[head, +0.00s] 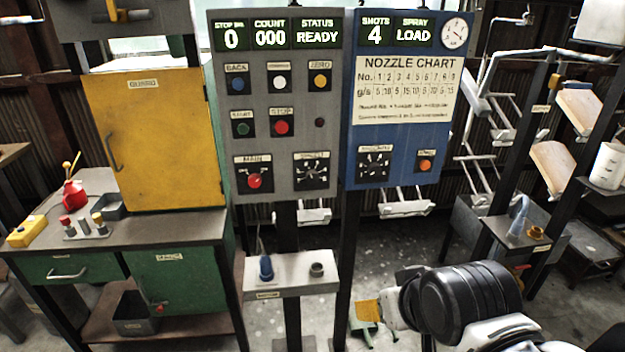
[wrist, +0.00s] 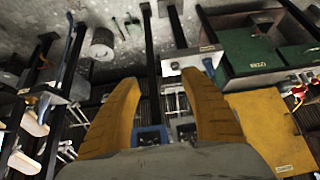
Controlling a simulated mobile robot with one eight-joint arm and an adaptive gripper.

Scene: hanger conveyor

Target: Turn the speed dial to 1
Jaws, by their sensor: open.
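The speed dial (head: 311,171) is a black knob on a marked plate at the lower right of the grey control panel (head: 264,100) in the head view. Its label is blurred, and the number it points at is too small to tell. My gripper (head: 375,333) is low in front of the panels, to the right of and well below the dial, and touches nothing I can see. In the wrist view my gripper (wrist: 160,80) shows two yellow fingers spread wide with nothing between them. That view looks upside down, and the dial cannot be made out there.
A red main knob (head: 254,181) sits left of the dial. The blue panel (head: 405,90) stands at right with a similar black dial (head: 374,163). A small shelf (head: 291,284) with a blue nozzle (head: 266,267) juts out below. Hangers (head: 405,206) hang behind.

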